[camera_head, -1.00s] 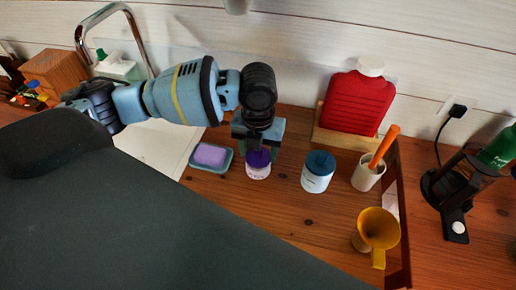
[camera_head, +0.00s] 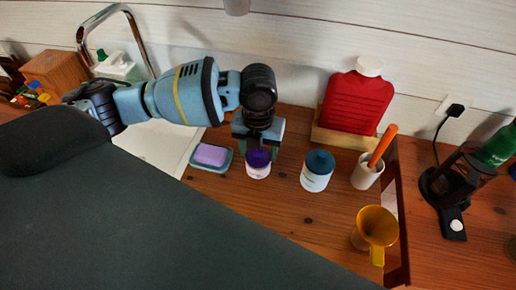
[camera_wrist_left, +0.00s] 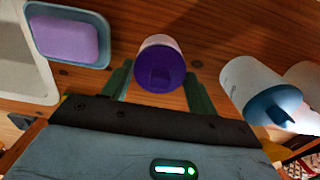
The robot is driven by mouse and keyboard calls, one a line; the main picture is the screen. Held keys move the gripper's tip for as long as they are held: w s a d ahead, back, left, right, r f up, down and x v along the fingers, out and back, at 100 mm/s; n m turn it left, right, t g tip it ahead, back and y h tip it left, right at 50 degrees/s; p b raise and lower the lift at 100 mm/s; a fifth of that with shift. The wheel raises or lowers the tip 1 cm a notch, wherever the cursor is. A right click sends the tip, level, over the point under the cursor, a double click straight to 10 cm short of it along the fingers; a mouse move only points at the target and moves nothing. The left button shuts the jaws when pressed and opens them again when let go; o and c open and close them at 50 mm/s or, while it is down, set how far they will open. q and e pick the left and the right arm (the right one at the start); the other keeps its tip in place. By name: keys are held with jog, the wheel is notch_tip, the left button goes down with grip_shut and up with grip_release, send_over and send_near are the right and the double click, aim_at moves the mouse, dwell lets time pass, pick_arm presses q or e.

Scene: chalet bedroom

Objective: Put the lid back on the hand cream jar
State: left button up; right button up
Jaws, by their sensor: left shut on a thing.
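A small white jar (camera_head: 258,171) stands on the wooden top, with a purple lid (camera_head: 257,157) at its mouth. The lid also shows in the left wrist view (camera_wrist_left: 160,72), with the pale jar wall (camera_wrist_left: 158,41) beyond it. Whether the lid is fully seated I cannot tell. My left gripper (camera_head: 258,150) comes down from above and is shut on the purple lid, a green finger on either side of it in the wrist view. My right gripper is not in view.
A lilac soap in a teal dish (camera_head: 224,165) lies close left of the jar. A white jar with a blue lid (camera_head: 317,172) stands to the right, then a cup with an orange handle (camera_head: 366,175) and a yellow funnel (camera_head: 376,229). A red bottle (camera_head: 357,102) stands behind.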

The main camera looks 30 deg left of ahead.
pick_arm(q)
jog(key=o, duration=1)
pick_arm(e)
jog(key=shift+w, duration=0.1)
pick_arm(q)
jog(key=shift+o, duration=0.5)
jog(key=shift+o, duration=1.4)
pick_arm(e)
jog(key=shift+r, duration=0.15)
pick_arm(q)
jog(key=shift+r+p, duration=0.95)
jog(key=shift+r, duration=0.8)
jog(key=shift+r+p, duration=0.75)
jog(key=shift+r, duration=1.05)
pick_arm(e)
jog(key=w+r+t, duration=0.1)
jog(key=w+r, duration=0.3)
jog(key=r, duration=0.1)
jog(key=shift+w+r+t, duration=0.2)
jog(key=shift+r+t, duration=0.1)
